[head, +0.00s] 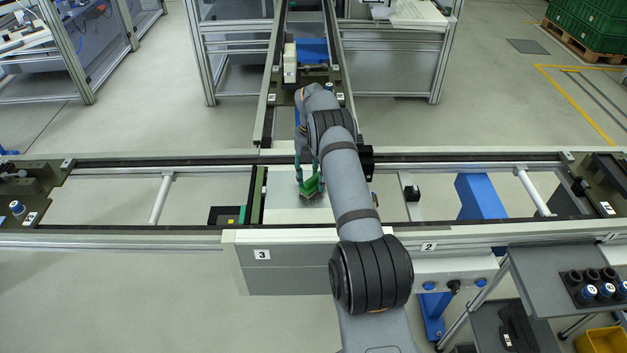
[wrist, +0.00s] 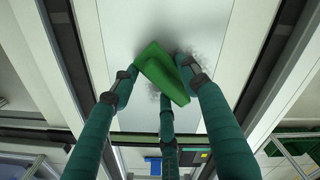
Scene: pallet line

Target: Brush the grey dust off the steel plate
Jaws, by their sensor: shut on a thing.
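My gripper (head: 307,180) has teal fingers and is shut on a green brush. The brush (head: 313,187) is over the pale steel plate in the middle of the line. In the wrist view, the fingers (wrist: 165,85) close around the green brush (wrist: 160,70), which is tilted across the plate (wrist: 125,20). Grey dust (wrist: 205,52) shows beside the brush, with fainter smudges near its lower left. The brush hides part of the dust. Whether its bristles touch the plate cannot be told. In the head view, my arm covers the right part of the plate (head: 283,207).
Dark conveyor rails (head: 150,233) run along the front and back of the plate. A small black box with yellow and green marks (head: 226,215) sits left of it. A blue block (head: 480,196) stands farther right. A tray with round blue-capped items (head: 595,285) is at lower right.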

